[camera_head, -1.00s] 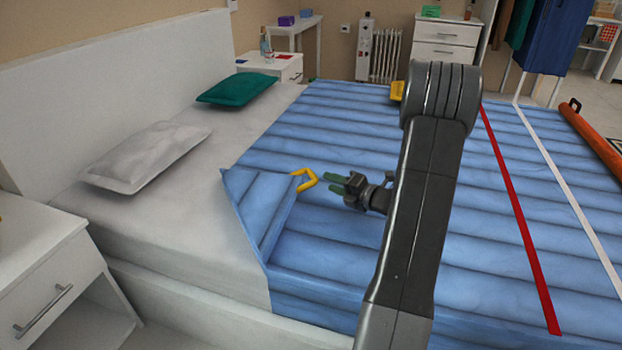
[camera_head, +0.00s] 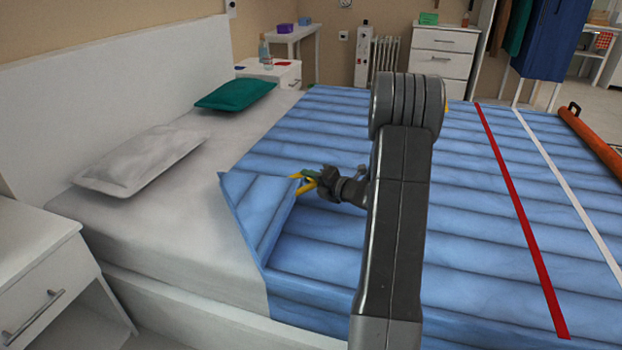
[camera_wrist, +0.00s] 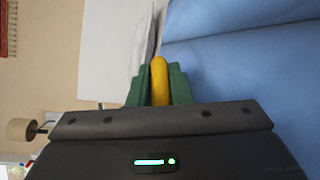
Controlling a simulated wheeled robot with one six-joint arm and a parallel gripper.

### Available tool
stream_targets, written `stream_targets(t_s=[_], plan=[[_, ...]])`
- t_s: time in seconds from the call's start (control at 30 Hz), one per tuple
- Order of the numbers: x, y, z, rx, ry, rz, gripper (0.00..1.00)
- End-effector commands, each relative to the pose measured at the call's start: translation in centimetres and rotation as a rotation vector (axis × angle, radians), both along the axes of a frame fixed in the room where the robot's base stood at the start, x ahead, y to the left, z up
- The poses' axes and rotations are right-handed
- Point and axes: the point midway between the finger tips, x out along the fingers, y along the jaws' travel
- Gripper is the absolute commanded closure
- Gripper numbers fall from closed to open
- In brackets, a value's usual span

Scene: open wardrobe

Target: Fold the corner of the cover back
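The blue quilted cover (camera_head: 400,250) lies over the bed. Its near left corner is folded back as a triangular flap (camera_head: 262,205), lying on the cover beside the bare white sheet. A yellow handle (camera_head: 306,185) sits at the flap's right tip. In the wrist view the yellow handle (camera_wrist: 159,82) fills the space between the green fingers (camera_wrist: 159,88), which look close against both sides. The handle's inner end is hidden by my gripper.
A grey pillow (camera_head: 145,160) and a green pillow (camera_head: 236,94) lie toward the headboard (camera_head: 120,90). A white nightstand (camera_head: 45,275) stands at the near left. An orange roll (camera_head: 590,138) lies at the far right. Red and white stripes cross the cover.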

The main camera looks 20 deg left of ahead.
Motion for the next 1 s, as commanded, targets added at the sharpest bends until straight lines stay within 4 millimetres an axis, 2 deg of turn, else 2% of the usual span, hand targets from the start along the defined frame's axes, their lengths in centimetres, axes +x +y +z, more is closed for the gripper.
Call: stream_targets(t_s=[0.03, 0.07, 0.1, 0.33, 0.47, 0.77, 1.0], plan=[[0.0, 0.0, 0.0, 0.000, 0.000, 0.000, 0.93], [0.0, 0.0, 0.0, 0.000, 0.000, 0.000, 0.99], [0.0, 0.0, 0.0, 0.000, 0.000, 0.000, 1.00], [-0.1, 0.0, 0.2, -0.004, -0.004, 0.000, 1.00], [-0.2, 0.1, 1.1, -0.021, -0.022, 0.001, 1.00], [-1.4, 1.2, 5.5, -0.134, -0.148, 0.002, 1.00], [-3.4, 2.9, 9.4, -0.269, -0.300, 0.003, 1.00]])
